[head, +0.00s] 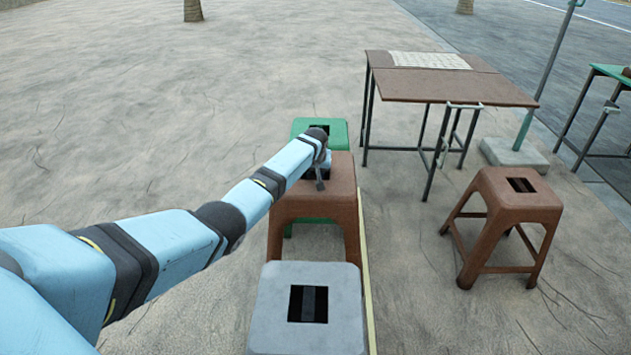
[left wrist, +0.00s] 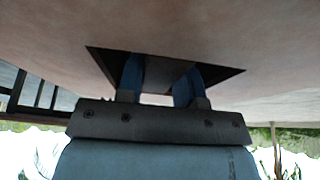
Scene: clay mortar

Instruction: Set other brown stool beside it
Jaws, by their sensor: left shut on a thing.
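A brown stool (head: 345,205) is in the middle of the head view, between a green stool and a grey stool. My left gripper (head: 320,180) reaches down to its seat and is shut on it. In the left wrist view the fingers (left wrist: 160,82) are inside the square hole in the brown seat (left wrist: 205,40), either side of a bar there. I cannot tell whether its feet touch the ground. The other brown stool (head: 518,200) stands upright at the right, apart from it. My right gripper is not in view.
The green stool (head: 336,128) is just behind the held stool and the grey stool (head: 270,305) just in front. A brown folding table (head: 455,90) stands behind, with a pole base (head: 515,157) beside it. Open ground lies between the two brown stools.

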